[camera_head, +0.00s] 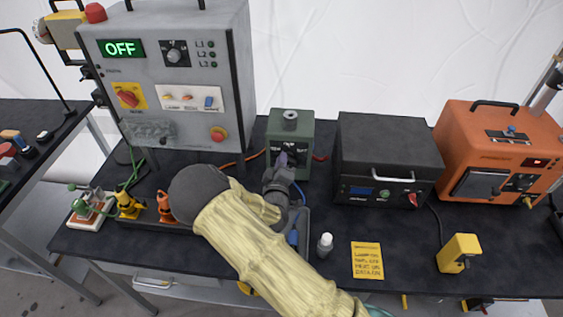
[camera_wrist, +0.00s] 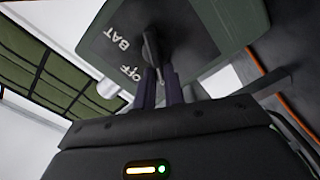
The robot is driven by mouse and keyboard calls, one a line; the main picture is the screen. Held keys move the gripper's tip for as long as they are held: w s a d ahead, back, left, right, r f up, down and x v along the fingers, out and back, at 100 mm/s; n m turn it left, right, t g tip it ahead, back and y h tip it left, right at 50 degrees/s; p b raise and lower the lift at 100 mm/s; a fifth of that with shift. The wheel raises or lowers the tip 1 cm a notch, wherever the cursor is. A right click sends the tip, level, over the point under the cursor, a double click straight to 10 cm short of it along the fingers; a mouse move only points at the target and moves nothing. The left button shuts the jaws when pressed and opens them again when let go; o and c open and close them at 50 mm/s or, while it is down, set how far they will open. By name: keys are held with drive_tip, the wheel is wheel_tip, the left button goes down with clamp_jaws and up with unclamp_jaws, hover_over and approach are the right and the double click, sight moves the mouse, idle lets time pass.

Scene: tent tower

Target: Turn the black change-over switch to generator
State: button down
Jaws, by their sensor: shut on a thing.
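In the wrist view the plate (camera_wrist: 195,30) carries white "OFF" and "BAT" marks to the left of the switch handle; no generator mark is readable. My gripper (camera_head: 283,160) is in front of the box and covers most of the switch in the head view. In the wrist view my gripper's two fingers (camera_wrist: 158,75) are shut on the handle's near end. The exact position the handle points to is hard to tell.
A grey panel (camera_head: 235,95) with an "OFF" display stands left of the green box. A black unit (camera_head: 385,140) stands close on its right, and an orange unit (camera_head: 500,150) farther right. A small white bottle (camera_head: 325,245) and a yellow note (camera_head: 367,261) are near the front.

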drive_tip(key=c, duration=1.5)
unclamp_jaws()
drive_tip(key=shift+s, duration=0.1)
drive_tip(key=s+b, duration=0.1)
drive_tip(key=s, duration=0.4)
drive_tip(key=s+b, duration=0.1)
drive_tip(key=s, duration=0.5)
drive_tip(key=s+b, duration=0.1)
drive_tip(key=s, duration=0.5)
drive_tip(key=shift+s+a+b, duration=0.15)
drive_tip(key=shift+a+b, duration=0.15)
drive_tip(key=shift+b, duration=0.1)
